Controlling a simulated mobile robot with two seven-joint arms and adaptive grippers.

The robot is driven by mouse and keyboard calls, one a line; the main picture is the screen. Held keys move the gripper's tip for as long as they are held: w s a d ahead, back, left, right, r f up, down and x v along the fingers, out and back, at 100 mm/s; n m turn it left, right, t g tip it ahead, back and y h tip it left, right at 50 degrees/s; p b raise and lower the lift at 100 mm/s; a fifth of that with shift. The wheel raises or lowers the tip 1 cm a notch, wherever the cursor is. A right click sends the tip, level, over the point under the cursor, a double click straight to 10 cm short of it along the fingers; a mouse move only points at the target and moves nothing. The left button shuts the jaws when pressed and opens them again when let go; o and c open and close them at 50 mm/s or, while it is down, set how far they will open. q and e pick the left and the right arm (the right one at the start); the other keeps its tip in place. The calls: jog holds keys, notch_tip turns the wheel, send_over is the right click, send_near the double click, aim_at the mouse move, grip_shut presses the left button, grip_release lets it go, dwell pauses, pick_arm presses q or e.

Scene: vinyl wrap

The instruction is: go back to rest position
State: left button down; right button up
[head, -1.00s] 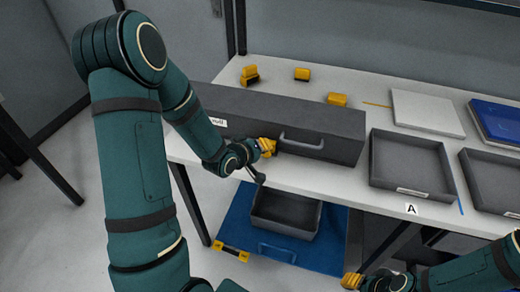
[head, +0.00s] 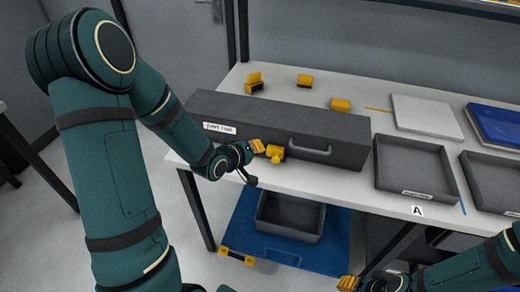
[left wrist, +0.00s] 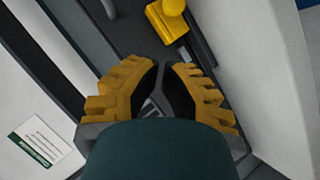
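In the head view my left gripper (head: 258,146) is at the front of the long grey box, just left of a yellow knobbed piece (head: 276,153). It holds nothing that I can see. In the left wrist view its two yellow fingers (left wrist: 167,66) nearly meet at the tips, with a narrow gap. The yellow piece (left wrist: 169,20) lies beyond them, apart from the fingertips. My right gripper (head: 348,283) shows only partly at the bottom edge of the head view; its fingers are too small to judge.
The long grey box (head: 335,125) with a handle and label stands on the white table (head: 330,188). Grey trays (head: 412,190) stand to the right. Several yellow pieces (head: 304,81) lie behind the box. Below, a grey bin (head: 289,217) sits on a blue surface (head: 325,252).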

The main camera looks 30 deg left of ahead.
pick_arm(q)
jog(key=v, duration=0.6)
jog(key=shift+p, duration=0.4)
jog(key=s+d+f+m+g+h, duration=0.1)
jog(key=s+d+f+m+g, duration=0.3)
jog(key=d+f, duration=0.6)
jog(key=s+d+f+m+g+h, duration=0.1)
jog(key=s+d+f+m+g, duration=0.2)
jog(key=s+d+f+g, duration=0.3)
jog(key=s+d+f, duration=0.1)
jog(key=d+f, duration=0.4)
jog(key=shift+s+m, duration=0.4)
